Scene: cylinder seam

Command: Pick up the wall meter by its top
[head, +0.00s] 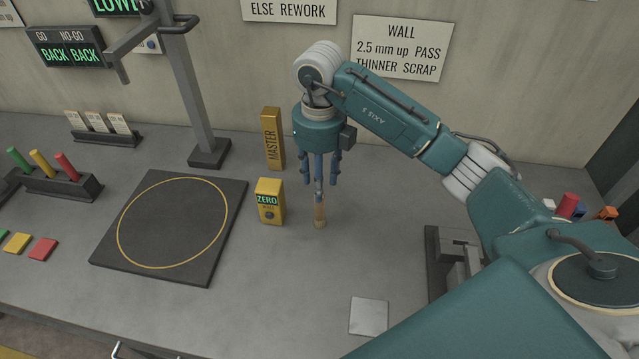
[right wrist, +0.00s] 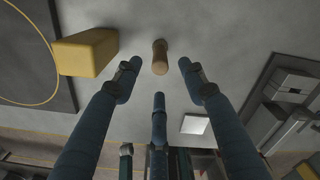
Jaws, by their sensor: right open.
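A small yellow box with a green ZERO display (head: 270,201) stands upright on the grey bench; it looks like the wall meter, though no label says so. It also shows in the right wrist view (right wrist: 88,52), at upper left. My right gripper (head: 320,186) points straight down, its three fingers apart and empty, to the right of the box and not around it. Below the fingertips (right wrist: 159,80) a short tan wooden peg-like piece (head: 319,214) stands on the bench, also in the wrist view (right wrist: 160,55). My left gripper is not in view.
A tall yellow MASTER block (head: 272,138) stands behind the box. A dark mat with a yellow ring (head: 220,232) lies to its left, near a grey post (head: 190,90). A pale square plate (head: 368,316) lies at the front. The bench between box and plate is clear.

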